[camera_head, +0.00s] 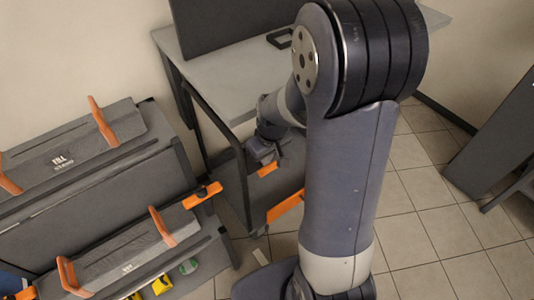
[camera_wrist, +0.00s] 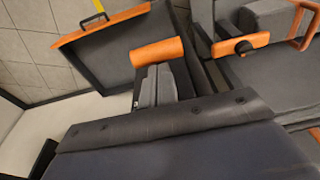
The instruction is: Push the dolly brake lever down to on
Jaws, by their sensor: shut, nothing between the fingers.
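The dolly is the grey-topped cart (camera_head: 228,90) with a dark frame, beside the wall. A short orange bar (camera_head: 268,170), which looks like the brake lever, shows just below my gripper (camera_head: 264,153). It also shows in the wrist view (camera_wrist: 157,52), right at the tips of my gripper's grey fingers (camera_wrist: 156,82). The fingers lie side by side, shut and empty. They overlap the bar in the picture; I cannot tell whether they touch it. The lever's pivot is hidden.
A dark rack (camera_head: 95,190) with orange-handled grey cases stands at the left. An orange fitting with a black knob (camera_head: 203,195) juts from it toward the dolly. An orange-edged dark panel (camera_wrist: 110,50) lies beyond the lever.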

